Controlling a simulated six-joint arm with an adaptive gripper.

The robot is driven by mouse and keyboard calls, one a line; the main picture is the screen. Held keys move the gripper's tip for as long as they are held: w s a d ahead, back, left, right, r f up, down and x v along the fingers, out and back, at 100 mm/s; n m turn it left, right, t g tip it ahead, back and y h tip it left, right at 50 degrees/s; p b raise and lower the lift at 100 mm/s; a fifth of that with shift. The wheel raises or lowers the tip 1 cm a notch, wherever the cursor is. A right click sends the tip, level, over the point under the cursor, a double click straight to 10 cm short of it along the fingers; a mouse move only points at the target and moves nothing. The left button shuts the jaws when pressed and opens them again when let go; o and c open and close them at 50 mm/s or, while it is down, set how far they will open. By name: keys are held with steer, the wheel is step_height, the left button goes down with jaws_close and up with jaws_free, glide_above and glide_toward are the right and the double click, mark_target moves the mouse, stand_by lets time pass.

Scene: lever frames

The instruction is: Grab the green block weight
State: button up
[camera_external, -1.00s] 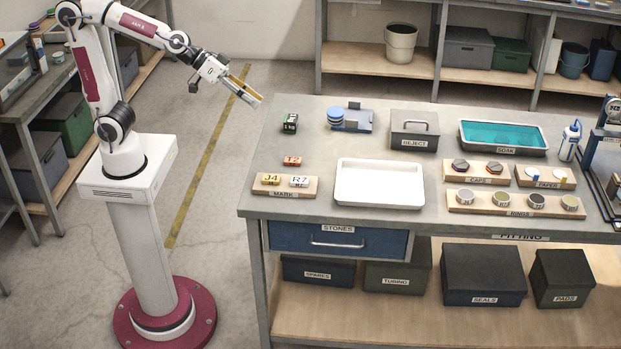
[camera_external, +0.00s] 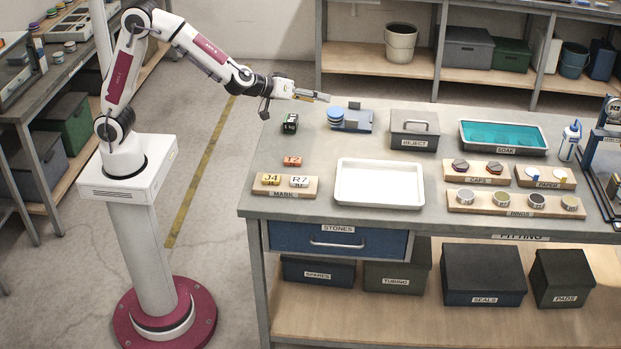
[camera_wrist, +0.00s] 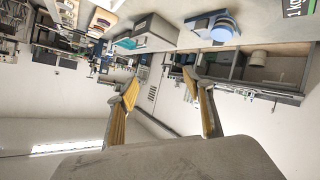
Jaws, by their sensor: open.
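The green block weight (camera_external: 290,123) stands upright at the back left of the workbench, a small dark green block with a white label. In the wrist view its labelled face shows cut off at the top right corner (camera_wrist: 295,8). My gripper (camera_external: 326,97) is open and empty, above the back edge of the bench, behind and to the right of the block and apart from it. In the wrist view its two yellow-padded fingers (camera_wrist: 163,90) are spread wide with nothing between them.
A blue device with stacked discs (camera_external: 351,119) stands just right of the block. The grey REJECT box (camera_external: 414,130) is further right. An orange block (camera_external: 292,161) and the MARK board (camera_external: 306,192) lie in front. A white tray (camera_external: 379,184) sits mid-bench. Bare bench surrounds the green block.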

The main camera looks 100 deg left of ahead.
steer(key=a+f+n+g+y, duration=0.2)
steer(key=a+f+y, duration=0.1)
steer(key=a+f, duration=0.2)
steer(key=n+g+y, duration=0.4)
steer(key=g, duration=0.5)
glide_toward(290, 120)
steer(key=x, duration=0.3)
steer(key=shift+w+a+f, duration=0.1)
steer(key=shift+a+f, duration=0.15)
steer(key=shift+a, duration=0.1)
steer(key=shift+x, duration=1.2)
steer(key=shift+x, duration=2.6)
steer(key=shift+r, duration=0.1)
